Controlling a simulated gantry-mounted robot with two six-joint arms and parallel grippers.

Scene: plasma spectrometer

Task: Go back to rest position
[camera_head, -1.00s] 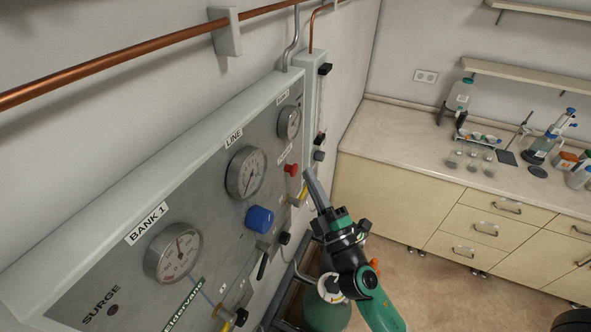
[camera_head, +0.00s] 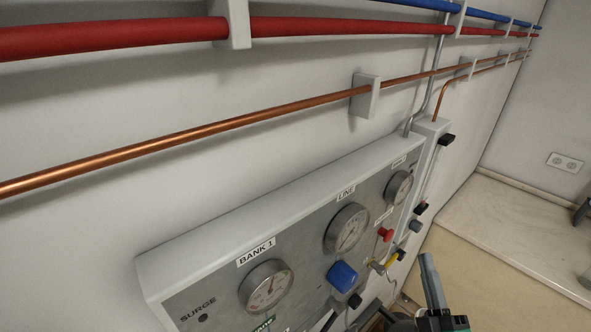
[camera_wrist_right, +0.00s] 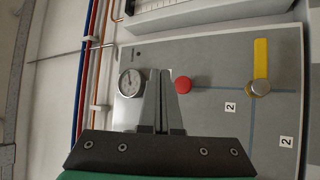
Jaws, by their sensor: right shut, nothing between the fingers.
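My right gripper (camera_head: 428,262) is at the bottom of the head view, with its grey fingers together, pointing up. It is in front of the right part of the gauge panel (camera_head: 225,290), to the right of the red knob (camera_head: 385,235). In the right wrist view the fingers (camera_wrist_right: 160,78) are shut, with nothing between them. Beyond them are a round gauge (camera_wrist_right: 131,82) and a red knob (camera_wrist_right: 183,86). My left gripper is in neither view.
The panel carries gauges, a blue knob (camera_head: 342,274) and small yellow-handled valves (camera_head: 378,267). Copper (camera_head: 200,132), red (camera_head: 330,27) and blue (camera_head: 415,4) pipes run along the wall above. A pale counter (camera_head: 520,222) stands at the right.

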